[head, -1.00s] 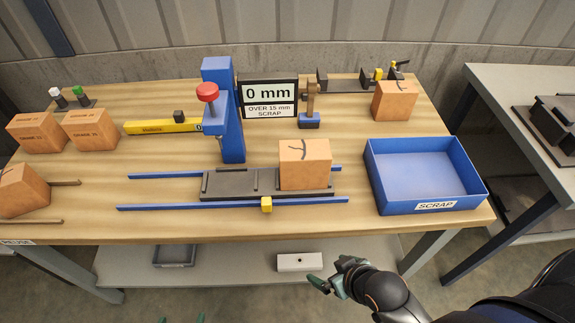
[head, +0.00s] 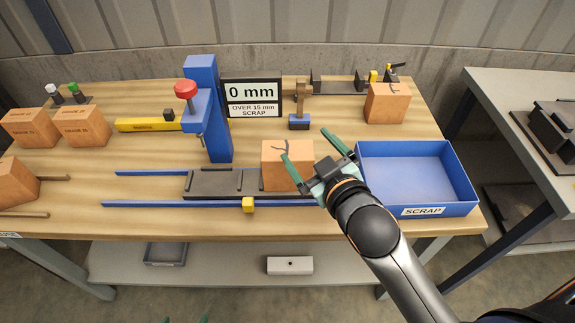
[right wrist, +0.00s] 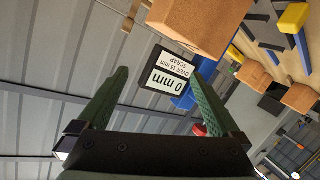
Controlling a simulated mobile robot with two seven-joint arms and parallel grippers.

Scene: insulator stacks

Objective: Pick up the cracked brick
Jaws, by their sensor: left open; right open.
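The cracked brick (head: 287,172) is orange with a dark crack across its top. It sits on the right end of a dark grey carriage (head: 225,183) between blue rails. My right gripper (head: 305,144) is open and empty at the brick's right side; one finger overlaps the brick in the head view, and I cannot tell if it touches. In the right wrist view the open fingers (right wrist: 160,74) have nothing between them, and an orange brick (right wrist: 200,22) shows beyond them at the top. Only the green tips of my left gripper (head: 186,320) show at the bottom edge.
A blue scrap tray (head: 418,210) stands empty just right of my right gripper. A blue post with a red knob (head: 186,88) and a "0 mm" display (head: 251,92) stand behind the carriage. Another orange brick (head: 387,105) is at the back right; several bricks are at left.

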